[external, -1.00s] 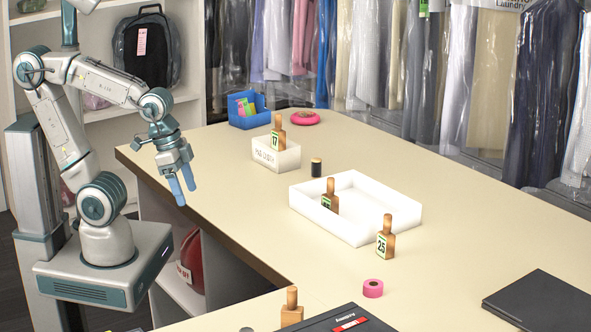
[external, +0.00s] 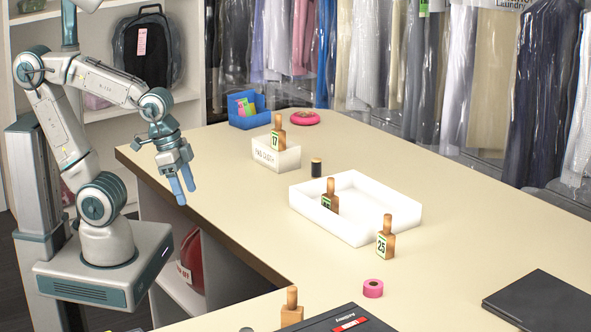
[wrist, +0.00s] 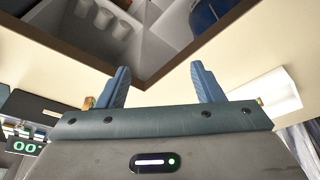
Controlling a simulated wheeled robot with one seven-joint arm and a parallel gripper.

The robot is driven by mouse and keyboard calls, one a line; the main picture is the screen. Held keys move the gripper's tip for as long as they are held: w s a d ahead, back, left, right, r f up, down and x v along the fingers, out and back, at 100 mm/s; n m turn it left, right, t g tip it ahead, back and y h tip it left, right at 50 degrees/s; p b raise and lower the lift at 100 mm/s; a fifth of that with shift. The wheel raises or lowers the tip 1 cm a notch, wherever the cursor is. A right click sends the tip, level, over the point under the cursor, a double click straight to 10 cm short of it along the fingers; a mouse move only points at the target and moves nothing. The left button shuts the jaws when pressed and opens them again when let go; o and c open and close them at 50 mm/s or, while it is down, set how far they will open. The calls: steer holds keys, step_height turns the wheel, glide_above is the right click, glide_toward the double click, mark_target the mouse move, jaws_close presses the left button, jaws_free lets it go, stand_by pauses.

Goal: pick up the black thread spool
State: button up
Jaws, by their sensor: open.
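The black thread spool (external: 316,167) stands upright on the table in the external view, between the small white box (external: 276,156) and the white tray (external: 300,206). My gripper (external: 182,188) is near the table's left edge, fingers pointing down, well to the left of the spool. The fingers are apart with nothing between them; they also show in the wrist view (wrist: 160,88). I cannot make out the spool in the wrist view.
Wooden bottle-shaped tags stand in the small box, in the tray and on the table (external: 385,240). A pink tape roll (external: 373,288), a pink ring (external: 305,118), a blue bin (external: 249,110) and a black book (external: 540,300) lie around. Bagged garments hang behind.

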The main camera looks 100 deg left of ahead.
steer(key=w+a+r+n, duration=0.2)
steer(key=w+a+r, duration=0.2)
steer(key=w, duration=0.2)
steer(key=w+a+r+n, duration=0.1)
steer(key=w+a+r, duration=0.2)
steer(key=w+a, duration=0.3)
steer(key=w+a+r+n+g, duration=0.1)
steer(key=w+a+r+n, duration=0.15)
steer(key=w+a, duration=0.8)
steer(key=n+g+y+p, duration=0.1)
steer(key=n+g+p, duration=0.1)
steer(key=n, duration=0.4)
glide_above(316, 160)
steer(key=s, duration=0.1)
step_height(316, 160, down, 12)
steer(key=f, duration=0.7)
steer(key=shift+w+f, duration=0.2)
steer(key=shift+f, duration=0.1)
steer(key=shift+w+a+f+p, duration=0.15)
steer(key=shift+f+p, duration=0.1)
steer(key=shift+f, duration=0.65)
steer(key=shift+w+f+p, duration=0.1)
steer(key=shift+f+p, duration=0.2)
steer(key=shift+f, duration=0.65)
steer(key=shift+w+a+f+p, duration=0.15)
steer(key=shift+f+p, duration=0.1)
steer(key=shift+f, duration=0.65)
